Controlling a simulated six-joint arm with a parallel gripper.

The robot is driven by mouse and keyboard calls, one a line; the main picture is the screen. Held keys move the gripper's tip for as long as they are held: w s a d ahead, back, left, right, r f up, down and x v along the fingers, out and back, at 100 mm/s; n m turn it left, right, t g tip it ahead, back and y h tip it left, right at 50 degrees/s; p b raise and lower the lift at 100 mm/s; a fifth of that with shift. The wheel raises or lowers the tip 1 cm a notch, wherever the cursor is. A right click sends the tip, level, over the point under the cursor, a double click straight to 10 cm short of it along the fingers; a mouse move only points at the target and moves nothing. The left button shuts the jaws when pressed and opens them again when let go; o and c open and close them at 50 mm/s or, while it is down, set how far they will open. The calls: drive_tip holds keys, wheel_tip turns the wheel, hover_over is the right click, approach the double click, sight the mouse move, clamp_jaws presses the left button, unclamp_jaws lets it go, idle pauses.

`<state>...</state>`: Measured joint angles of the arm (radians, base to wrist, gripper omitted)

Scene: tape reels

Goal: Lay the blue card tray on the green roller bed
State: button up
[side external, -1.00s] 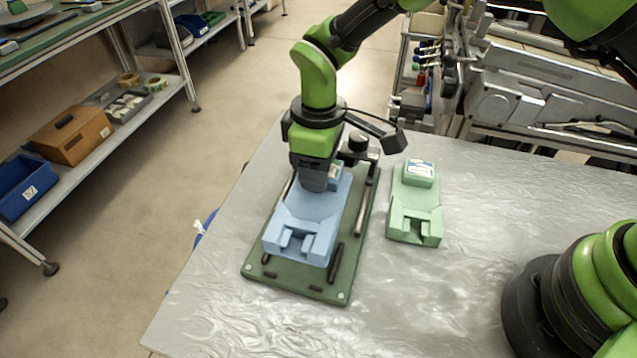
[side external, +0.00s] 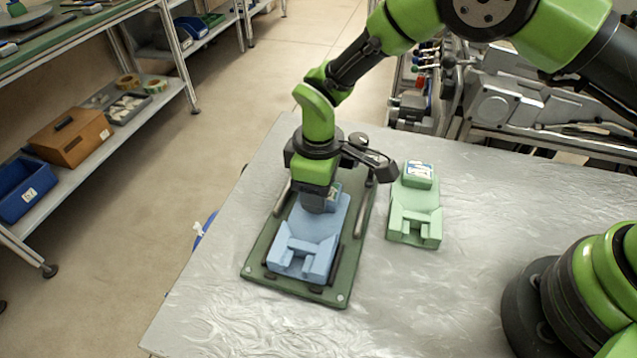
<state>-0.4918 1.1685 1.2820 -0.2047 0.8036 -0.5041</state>
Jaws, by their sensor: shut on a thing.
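The blue card tray (side external: 314,228) is over the middle of the green roller bed (side external: 256,275), between its dark side bars, and looks level. It is on or very close to the bed; the contact under it is hidden. My gripper (side external: 316,204) points down at the tray's far end and is shut on it. The fingertips are mostly hidden by the gripper body and the tray's raised end block.
A green tray of similar shape (side external: 414,212) stands on the grey table (side external: 450,300) just right of the bed. The table front is clear. A shelf with an orange-brown box (side external: 70,135) and a blue bin (side external: 27,190) is at left.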

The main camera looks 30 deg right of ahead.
drive_tip(key=o, duration=0.7)
drive_tip(key=shift+f, duration=0.1)
drive_tip(key=shift+o, duration=0.2)
wheel_tip(320, 180, up, 13)
drive_tip(key=shift+r, duration=0.2)
drive_tip(key=s+d+r+m+t+y, duration=0.1)
drive_tip(key=s+d+r+m+t, duration=0.15)
drive_tip(key=d+r, duration=0.55)
drive_tip(key=s+d+r+m+t, duration=0.1)
drive_tip(key=s+d+r+m, duration=0.1)
drive_tip(key=s, duration=0.4)
drive_tip(key=s+d+r+m+t, duration=0.2)
drive_tip(key=s+d+r+m, duration=0.1)
drive_tip(key=s+m, duration=0.2)
drive_tip(key=s+d+r+m+t+y, duration=0.1)
drive_tip(key=s+d+r+m, duration=0.1)
drive_tip(key=s, duration=0.5)
drive_tip(key=shift+d+r+m+t, duration=0.35)
drive_tip(key=shift+d+m, duration=0.15)
drive_tip(key=shift+m, duration=0.35)
